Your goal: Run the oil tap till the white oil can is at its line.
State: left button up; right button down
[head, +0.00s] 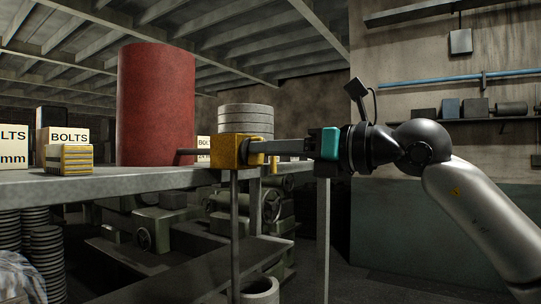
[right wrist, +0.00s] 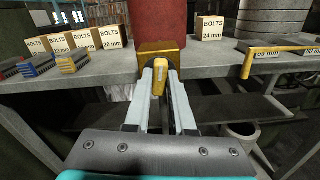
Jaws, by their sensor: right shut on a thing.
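A yellow tap block (head: 229,151) sits at the bench edge in front of a large red drum (head: 156,104), with a dark rod reaching left from it. It also shows in the right wrist view (right wrist: 153,48), with a yellow lever (right wrist: 159,82) on its near side. My right gripper (head: 262,147) is shut on this lever, one finger on each side. A pale, open-topped can (head: 260,291) stands low under the bench, cut off by the lower picture edge; it also shows in the right wrist view (right wrist: 242,131). Its line and oil level cannot be made out. My left gripper is out of view.
The grey bench (head: 120,182) carries boxes marked BOLTS (head: 68,135), a yellow block stack (head: 69,159) and stacked grey rings (head: 246,119). Green machinery (head: 165,225) stands behind and below. A second yellow hanging part (right wrist: 248,66) is at the bench edge to the right.

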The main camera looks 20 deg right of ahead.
jog(key=shift+m+b, duration=0.3)
jog(key=shift+m, duration=1)
jog(key=c, duration=0.8)
grip_release()
jog(key=shift+o, duration=0.2)
jog(key=b+v, duration=0.5)
jog(key=v, duration=1)
jog(key=shift+d, duration=0.1)
